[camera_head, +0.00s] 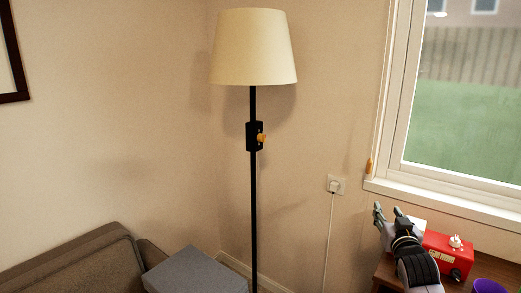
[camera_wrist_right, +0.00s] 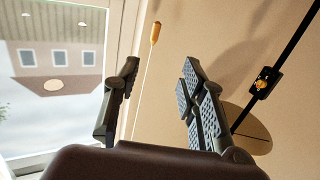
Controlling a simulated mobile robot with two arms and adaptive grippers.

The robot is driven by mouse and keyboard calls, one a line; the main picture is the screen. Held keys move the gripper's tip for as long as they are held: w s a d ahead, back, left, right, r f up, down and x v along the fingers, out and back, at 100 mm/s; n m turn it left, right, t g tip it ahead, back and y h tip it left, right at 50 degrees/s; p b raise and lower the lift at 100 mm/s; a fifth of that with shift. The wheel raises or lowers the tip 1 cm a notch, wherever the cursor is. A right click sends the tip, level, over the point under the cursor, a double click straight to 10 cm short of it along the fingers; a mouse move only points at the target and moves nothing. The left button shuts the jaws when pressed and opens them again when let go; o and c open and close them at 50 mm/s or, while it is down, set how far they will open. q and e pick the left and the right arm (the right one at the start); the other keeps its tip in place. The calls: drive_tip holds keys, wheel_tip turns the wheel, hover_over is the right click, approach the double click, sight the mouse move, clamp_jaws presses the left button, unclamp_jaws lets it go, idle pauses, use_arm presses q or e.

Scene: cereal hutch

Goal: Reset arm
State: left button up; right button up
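My right gripper (camera_head: 388,212) shows at the lower right of the head view, in front of the wall and beside a red box. In the right wrist view its two fingers (camera_wrist_right: 158,100) stand apart with nothing between them, so it is open and empty. My left gripper is in neither view.
A floor lamp (camera_head: 253,48) with a black pole and a yellow knob stands in the corner. The red box (camera_head: 450,255) and a purple bowl (camera_head: 488,286) are at the lower right on a wooden surface. A sofa (camera_head: 75,262) and grey box (camera_head: 195,272) are lower left. A window (camera_head: 465,100) is at the right.

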drive_tip(key=s+a+f+n+g+y, duration=0.1)
drive_tip(key=s+a+f+g, duration=0.35)
drive_tip(key=s+f, duration=0.6)
drive_tip(key=s+a+f+n+g+y, duration=0.1)
drive_tip(key=s+a+f+g, duration=0.3)
drive_tip(key=s+f, duration=0.6)
drive_tip(key=s+a+f+n+g+y, duration=0.1)
drive_tip(key=s+a+f+g, duration=0.2)
drive_tip(key=s, duration=0.9)
drive_tip(key=s+a+f+n+g, duration=0.1)
drive_tip(key=s+a+f+g, duration=0.15)
drive_tip(key=s, duration=0.95)
wheel_tip(320, 180, down, 27)
drive_tip(key=s+g, duration=0.1)
drive_tip(key=s, duration=0.1)
drive_tip(key=s+d+f+g, duration=0.1)
drive_tip(key=s+d+f, duration=0.1)
drive_tip(key=s+f, duration=1.4)
drive_tip(key=shift+s, duration=0.15)
